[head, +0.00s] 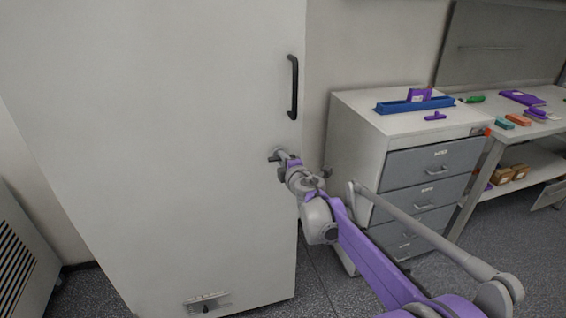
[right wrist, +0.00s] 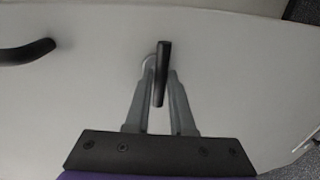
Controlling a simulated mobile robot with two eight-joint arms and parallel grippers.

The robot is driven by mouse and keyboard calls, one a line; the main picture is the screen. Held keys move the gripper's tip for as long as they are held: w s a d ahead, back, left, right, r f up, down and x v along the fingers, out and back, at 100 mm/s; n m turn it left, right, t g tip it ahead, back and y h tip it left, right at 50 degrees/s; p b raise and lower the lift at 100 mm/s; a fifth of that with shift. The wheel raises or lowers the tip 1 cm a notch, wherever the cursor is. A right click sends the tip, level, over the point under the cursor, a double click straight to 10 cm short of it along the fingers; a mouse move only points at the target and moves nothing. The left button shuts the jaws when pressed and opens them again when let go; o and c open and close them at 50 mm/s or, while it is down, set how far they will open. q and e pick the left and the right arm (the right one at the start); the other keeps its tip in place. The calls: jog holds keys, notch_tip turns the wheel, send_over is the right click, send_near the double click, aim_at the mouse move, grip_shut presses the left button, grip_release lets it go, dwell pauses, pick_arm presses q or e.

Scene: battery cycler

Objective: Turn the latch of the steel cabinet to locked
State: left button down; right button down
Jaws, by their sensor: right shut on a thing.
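The steel cabinet (head: 190,140) is a tall pale grey door filling the left of the head view, and its face also fills the right wrist view (right wrist: 240,60). Its latch (right wrist: 162,72) is a dark bar on a round light base, seen between the fingers of my right gripper (right wrist: 160,82). My right gripper, also in the head view (head: 277,157), is shut on the latch at the door's right side, below the black handle (head: 293,87). In the head view the gripper and wrist hide most of the latch. My left gripper is not in view.
A drawer unit (head: 345,140) stands right of the cabinet, with a blue tray (head: 415,105) on top. A workbench (head: 535,130) with several small coloured items is farther right. A slatted grey unit (head: 25,260) stands at lower left. Speckled floor shows between them.

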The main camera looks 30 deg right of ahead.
dwell(0.4)
jog(key=c, duration=0.8)
grip_release()
jog(key=shift+o, duration=0.2)
jog(key=v, duration=1)
jog(key=shift+s, duration=0.35)
jog(key=shift+a+r, duration=0.1)
jog(key=shift+a, duration=0.05)
